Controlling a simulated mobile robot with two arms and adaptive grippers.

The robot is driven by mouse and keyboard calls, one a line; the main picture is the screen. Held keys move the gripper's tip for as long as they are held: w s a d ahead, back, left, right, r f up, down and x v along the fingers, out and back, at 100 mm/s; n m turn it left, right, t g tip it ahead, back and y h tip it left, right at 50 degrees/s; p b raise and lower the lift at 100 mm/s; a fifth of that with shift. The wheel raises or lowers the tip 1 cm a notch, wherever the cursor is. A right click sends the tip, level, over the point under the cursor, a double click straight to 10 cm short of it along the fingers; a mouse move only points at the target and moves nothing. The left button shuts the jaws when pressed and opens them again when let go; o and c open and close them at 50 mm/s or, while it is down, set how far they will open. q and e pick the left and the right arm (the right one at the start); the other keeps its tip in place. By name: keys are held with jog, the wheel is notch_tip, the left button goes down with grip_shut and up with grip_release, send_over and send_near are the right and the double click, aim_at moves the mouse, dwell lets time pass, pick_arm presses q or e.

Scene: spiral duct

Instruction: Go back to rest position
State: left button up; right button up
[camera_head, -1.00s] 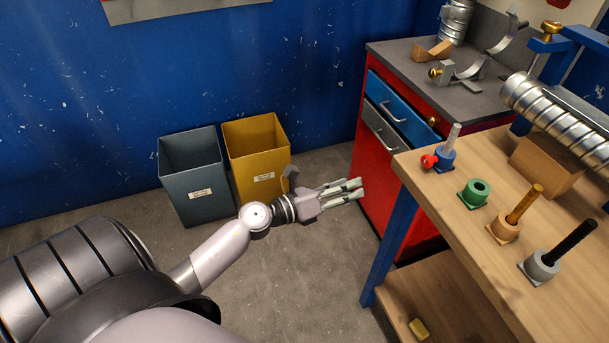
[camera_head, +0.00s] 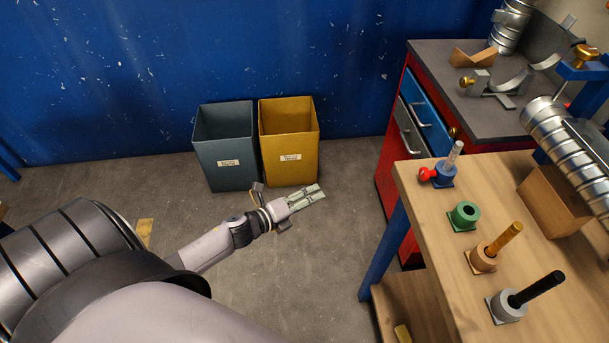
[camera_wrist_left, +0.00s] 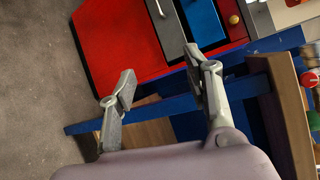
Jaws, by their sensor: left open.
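My left gripper (camera_head: 308,196) is in the middle of the head view, over bare floor in front of the two bins and left of the wooden workbench. It points right, toward the bench. In the left wrist view its two fingers (camera_wrist_left: 160,90) stand apart with nothing between them. Beyond them show the red cabinet (camera_wrist_left: 115,45) and the blue bench frame (camera_wrist_left: 85,125). My right gripper is in neither view.
A grey bin (camera_head: 224,150) and a yellow bin (camera_head: 289,145) stand by the blue wall. The wooden workbench (camera_head: 440,240) at the right carries several coloured holders and a spiral duct (camera_head: 570,135). Floor between bins and bench is clear.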

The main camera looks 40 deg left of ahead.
pick_arm(q)
jog(key=shift+s+a+f+n, duration=0.2)
jog(key=shift+a+f+n, duration=0.05)
jog(key=shift+f+n, duration=0.05)
dwell(0.4)
